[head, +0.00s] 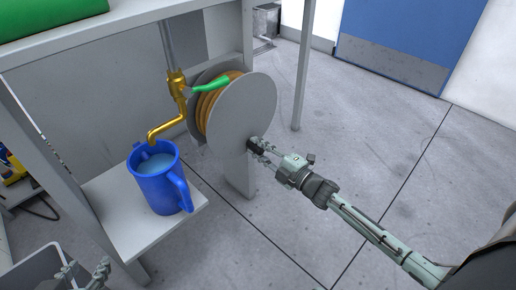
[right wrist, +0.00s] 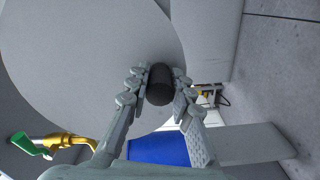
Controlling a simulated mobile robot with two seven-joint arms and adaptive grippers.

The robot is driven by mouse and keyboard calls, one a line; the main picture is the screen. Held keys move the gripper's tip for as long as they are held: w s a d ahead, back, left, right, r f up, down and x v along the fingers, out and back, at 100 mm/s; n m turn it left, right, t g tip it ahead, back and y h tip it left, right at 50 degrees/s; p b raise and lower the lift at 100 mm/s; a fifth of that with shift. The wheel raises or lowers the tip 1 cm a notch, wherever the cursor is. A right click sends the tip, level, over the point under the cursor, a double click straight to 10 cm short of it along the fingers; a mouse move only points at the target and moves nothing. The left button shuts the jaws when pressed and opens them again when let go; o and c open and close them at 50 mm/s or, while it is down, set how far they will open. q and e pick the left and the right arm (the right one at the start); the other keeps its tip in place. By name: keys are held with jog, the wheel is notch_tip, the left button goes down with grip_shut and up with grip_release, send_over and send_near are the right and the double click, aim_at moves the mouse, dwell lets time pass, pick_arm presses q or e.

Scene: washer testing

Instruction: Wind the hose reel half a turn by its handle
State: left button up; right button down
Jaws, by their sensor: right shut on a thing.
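The hose reel (head: 242,112) is a grey disc with an orange hose (head: 205,102) wound behind it, in the middle of the head view. Its black handle (right wrist: 160,84) sticks out from the disc, low on its face in the head view. My right gripper (head: 263,149) is shut on the handle; in the right wrist view its fingers (right wrist: 159,90) lie on both sides of the handle. My left gripper (head: 85,274) is at the bottom left corner of the head view, away from the reel, its fingers apart and empty; its base is cut off.
A brass tap (head: 177,84) with a green lever (head: 210,84) stands close left of the reel. Below its spout, a blue jug (head: 155,185) of water stands on a grey shelf (head: 130,222). A grey post (head: 304,65) rises behind. The floor right of the reel is clear.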

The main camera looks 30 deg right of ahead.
jog(key=c, duration=1.3)
grip_release()
jog(key=shift+s, duration=0.1)
jog(key=v, duration=1.2)
